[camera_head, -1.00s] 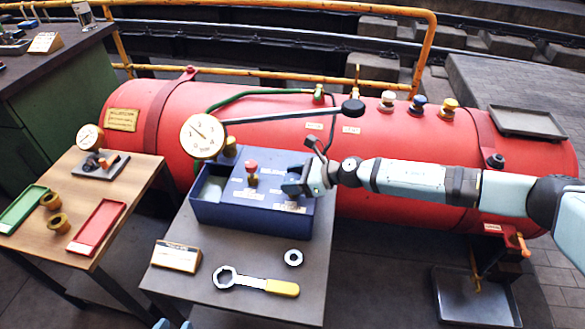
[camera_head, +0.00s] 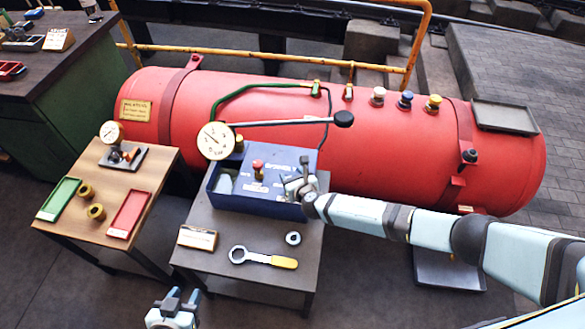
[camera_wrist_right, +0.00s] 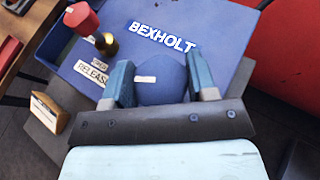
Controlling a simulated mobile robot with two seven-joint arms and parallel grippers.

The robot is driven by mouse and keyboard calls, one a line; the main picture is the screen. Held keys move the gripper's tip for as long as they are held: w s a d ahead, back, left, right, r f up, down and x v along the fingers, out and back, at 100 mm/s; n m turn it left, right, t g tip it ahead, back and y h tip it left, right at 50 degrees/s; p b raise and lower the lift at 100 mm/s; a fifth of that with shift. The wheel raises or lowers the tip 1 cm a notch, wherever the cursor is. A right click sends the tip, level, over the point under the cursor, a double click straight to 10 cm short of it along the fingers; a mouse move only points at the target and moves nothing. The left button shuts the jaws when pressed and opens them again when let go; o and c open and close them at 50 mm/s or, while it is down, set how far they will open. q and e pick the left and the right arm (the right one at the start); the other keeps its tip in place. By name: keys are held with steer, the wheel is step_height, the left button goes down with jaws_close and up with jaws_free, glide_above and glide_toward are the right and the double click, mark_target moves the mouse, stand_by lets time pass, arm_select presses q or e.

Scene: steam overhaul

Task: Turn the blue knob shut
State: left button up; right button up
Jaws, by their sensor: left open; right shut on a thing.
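A round blue knob (camera_wrist_right: 160,88) with a white mark sits on the blue box lettered BEXHOLT (camera_wrist_right: 82,62). My right gripper (camera_wrist_right: 161,80) is shut on this knob, one finger on each side. In the head view my right gripper (camera_head: 298,186) is over the right part of the blue box (camera_head: 259,207) and hides the knob. A small blue-topped fitting (camera_head: 405,99) stands on the red tank, apart from both grippers. My left gripper (camera_head: 174,299) is open and empty at the bottom of the view, in front of the tables.
A red knob (camera_head: 258,166) stands on the box beside the RELEASE label. A long black-ended lever (camera_head: 290,122) and a gauge (camera_head: 215,141) rise behind it. A yellow-handled wrench (camera_head: 270,260), a nut (camera_head: 293,238) and a sign (camera_head: 198,238) lie in front. The red tank (camera_head: 280,100) is behind.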

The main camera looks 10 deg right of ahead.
steer(key=m+h, duration=0.2)
steer(key=shift+a+m+h+p, duration=0.1)
steer(key=shift+m+h+p, duration=0.2)
steer(key=shift+h+p, duration=0.1)
steer(key=shift+m+h, duration=1.1)
steer(key=shift+h, duration=0.6)
steer(key=o, duration=0.9)
steer(key=v, duration=0.7)
steer(key=p+v, duration=0.1)
steer(key=v, duration=0.5)
steer(key=shift+s+r, duration=0.3)
